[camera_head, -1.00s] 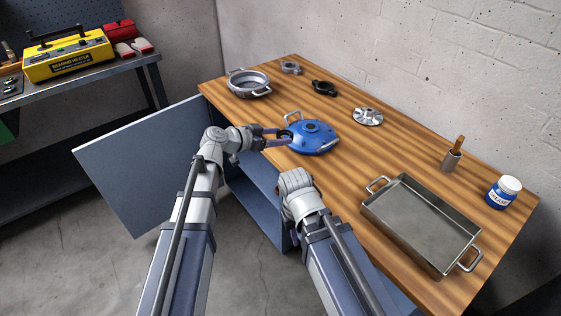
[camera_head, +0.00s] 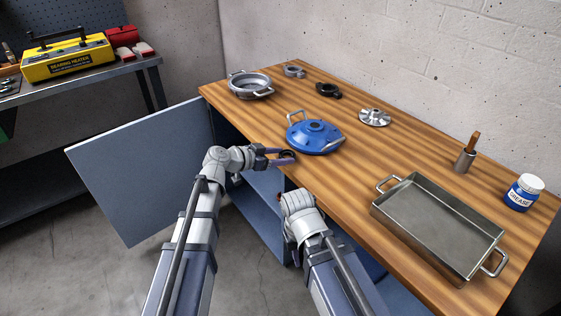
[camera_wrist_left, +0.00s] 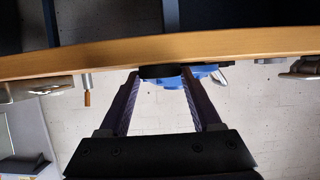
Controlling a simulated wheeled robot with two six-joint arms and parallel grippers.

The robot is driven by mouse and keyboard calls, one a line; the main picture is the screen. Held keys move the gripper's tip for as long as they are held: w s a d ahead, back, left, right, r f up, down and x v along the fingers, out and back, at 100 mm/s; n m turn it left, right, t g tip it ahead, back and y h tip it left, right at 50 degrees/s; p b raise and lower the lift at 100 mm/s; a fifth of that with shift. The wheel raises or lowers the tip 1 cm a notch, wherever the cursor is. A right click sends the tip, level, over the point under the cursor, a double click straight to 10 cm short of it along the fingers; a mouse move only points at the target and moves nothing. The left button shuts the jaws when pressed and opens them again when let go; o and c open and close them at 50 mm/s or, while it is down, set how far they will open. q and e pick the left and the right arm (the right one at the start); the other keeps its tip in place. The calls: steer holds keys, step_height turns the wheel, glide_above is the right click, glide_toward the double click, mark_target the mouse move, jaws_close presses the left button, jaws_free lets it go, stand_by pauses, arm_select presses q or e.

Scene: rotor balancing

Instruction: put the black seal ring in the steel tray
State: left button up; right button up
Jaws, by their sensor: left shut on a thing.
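The black seal ring (camera_head: 287,155) is held between the fingertips of my left gripper (camera_head: 280,156), just off the front edge of the table, nearer to me than the blue cover. In the left wrist view the ring (camera_wrist_left: 160,71) shows as a dark, thin band between the two fingers (camera_wrist_left: 162,85), seen edge-on. The steel tray (camera_head: 388,216) stands on the right front part of the table, apart from the ring, and looks empty. My right arm is folded in front of the table edge; its fingers are hidden.
The blue cover (camera_head: 314,138) with handles stands behind the ring. A steel pot-like housing (camera_head: 250,92), a grey clamp (camera_head: 293,71), a black clamp-like part (camera_head: 328,90), and a silver flange (camera_head: 374,118) are farther back. A brush cup (camera_head: 464,161) and grease jar (camera_head: 523,193) stand beyond the tray.

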arm_select(q)
steer(key=shift+r, duration=0.1)
steer(key=shift+f, duration=0.3)
steer(key=o, duration=1.3)
steer(key=shift+r, duration=0.1)
